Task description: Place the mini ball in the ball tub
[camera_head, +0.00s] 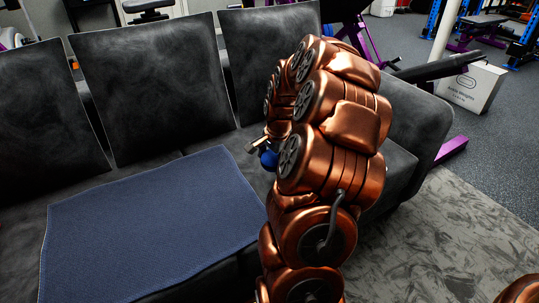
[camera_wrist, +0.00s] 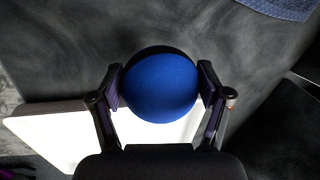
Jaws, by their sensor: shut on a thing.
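The mini ball (camera_wrist: 160,88) is a blue ball with a dark top in the wrist view. My gripper (camera_wrist: 161,82) is shut on it, with one finger pressed on each side. In the head view, a small part of the blue ball (camera_head: 268,160) shows at the left edge of my copper arm, above the sofa seat. Most of my gripper is hidden behind the arm there. A pale, white shape (camera_wrist: 60,132) lies below and behind the ball in the wrist view. I cannot tell whether it is the ball tub, and no tub is clear in the head view.
A dark grey sofa (camera_head: 150,90) fills the left and middle of the head view. A blue towel (camera_head: 150,215) lies flat on its seat. A white box (camera_head: 472,87) stands on the floor at the right, near purple gym equipment. A grey patterned rug (camera_head: 430,245) is in front.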

